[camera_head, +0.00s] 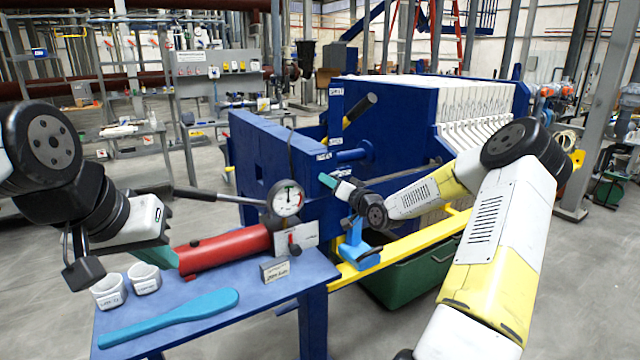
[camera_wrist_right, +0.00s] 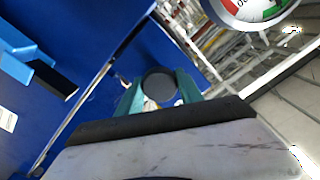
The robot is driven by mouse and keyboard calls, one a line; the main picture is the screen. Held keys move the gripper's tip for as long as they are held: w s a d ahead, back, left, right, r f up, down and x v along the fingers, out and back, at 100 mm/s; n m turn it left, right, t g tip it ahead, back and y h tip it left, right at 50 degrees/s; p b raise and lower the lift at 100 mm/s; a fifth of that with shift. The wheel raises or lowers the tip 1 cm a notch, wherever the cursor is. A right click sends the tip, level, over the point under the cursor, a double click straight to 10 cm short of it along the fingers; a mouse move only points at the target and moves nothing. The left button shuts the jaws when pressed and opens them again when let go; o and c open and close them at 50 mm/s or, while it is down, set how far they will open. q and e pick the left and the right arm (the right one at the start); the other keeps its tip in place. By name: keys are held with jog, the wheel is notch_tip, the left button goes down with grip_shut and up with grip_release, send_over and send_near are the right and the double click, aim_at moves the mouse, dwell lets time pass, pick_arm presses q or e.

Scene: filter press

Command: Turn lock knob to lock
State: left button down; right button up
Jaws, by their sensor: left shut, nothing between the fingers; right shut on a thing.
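A dark round knob (camera_wrist_right: 158,82) sits between the two teal fingers of my right gripper (camera_wrist_right: 159,88) in the wrist view. The fingers are closed on its sides. In the head view my right gripper (camera_head: 331,182) reaches from the right to the blue press frame (camera_head: 262,160), and the knob cannot be made out there. The knob's turn angle cannot be told. My left gripper (camera_head: 168,250) is shut and empty, above the left part of the blue table, close to the red cylinder.
The blue table (camera_head: 262,295) carries a red cylinder (camera_head: 225,248), a pressure gauge (camera_head: 288,198), two white cups (camera_head: 108,291), a teal paddle (camera_head: 170,317) and a small labelled block (camera_head: 275,270). A black lever (camera_head: 215,195) sticks out left. A yellow rail (camera_head: 410,248) runs below my right arm.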

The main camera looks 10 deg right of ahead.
jog(key=shift+m, duration=1.2)
jog(key=o, duration=1.4)
jog(key=shift+v, duration=3.9)
